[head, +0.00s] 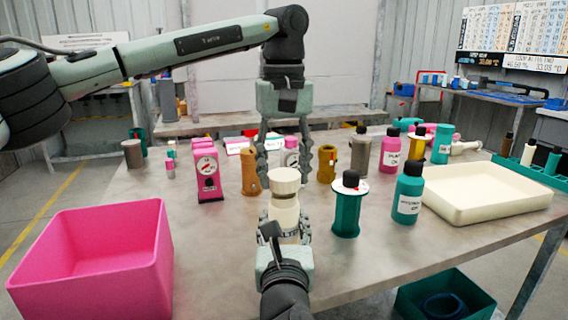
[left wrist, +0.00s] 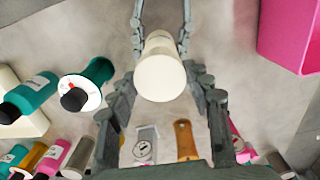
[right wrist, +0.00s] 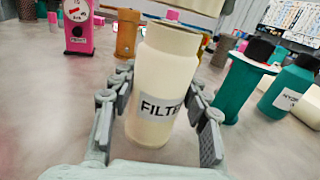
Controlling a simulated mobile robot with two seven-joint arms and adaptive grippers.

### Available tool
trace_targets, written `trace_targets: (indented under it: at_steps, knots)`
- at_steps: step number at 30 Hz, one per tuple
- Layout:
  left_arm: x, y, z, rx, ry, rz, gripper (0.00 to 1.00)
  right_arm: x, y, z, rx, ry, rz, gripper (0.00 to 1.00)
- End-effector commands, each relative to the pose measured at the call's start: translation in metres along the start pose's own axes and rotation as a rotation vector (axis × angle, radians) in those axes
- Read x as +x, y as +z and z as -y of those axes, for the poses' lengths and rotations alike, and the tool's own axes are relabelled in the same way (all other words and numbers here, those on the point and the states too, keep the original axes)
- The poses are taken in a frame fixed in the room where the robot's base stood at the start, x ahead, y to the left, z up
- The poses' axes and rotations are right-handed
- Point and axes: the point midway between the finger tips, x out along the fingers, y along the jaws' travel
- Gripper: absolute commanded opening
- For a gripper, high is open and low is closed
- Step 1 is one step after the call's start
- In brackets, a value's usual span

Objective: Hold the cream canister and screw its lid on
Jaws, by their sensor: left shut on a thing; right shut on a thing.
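The cream canister (head: 286,210) stands upright over the table in the head view. Its label reads "FILT" in the right wrist view (right wrist: 153,95). My right gripper (head: 287,232) is shut around the canister's body, with one finger on each side. The round cream lid (head: 286,180) sits at the canister's top. In the left wrist view the lid (left wrist: 160,78) shows end-on, between the fingertips. My left gripper (head: 285,172) points down over the lid and is shut on it. The finger contact is hard to see, and the thread is hidden.
A pink bin (head: 95,255) stands at the front left and a cream tray (head: 487,197) at the right. A teal spool with a black top (head: 347,205) and a teal bottle (head: 408,193) stand right of the canister. A pink gauge block (head: 208,175) and an orange-brown part (head: 250,174) stand behind left.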

Motion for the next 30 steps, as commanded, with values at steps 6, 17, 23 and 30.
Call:
trace_targets:
  at_steps: [6,17,23,30]
  knots:
    - [0.000,0.000,0.000,-0.001,0.001,-0.001,0.29,0.000,0.000,0.000,-0.001,0.000,-0.001,0.00]
    - [0.003,0.000,0.000,-0.001,0.000,-0.001,0.29,0.000,-0.001,0.000,-0.001,-0.001,-0.001,0.00]
    - [0.015,0.000,0.000,-0.001,0.001,0.000,0.29,0.000,0.000,0.000,-0.001,-0.001,-0.001,0.00]
    - [0.018,0.000,0.000,-0.002,0.002,-0.001,0.29,0.000,-0.001,0.000,-0.001,-0.001,-0.001,0.00]
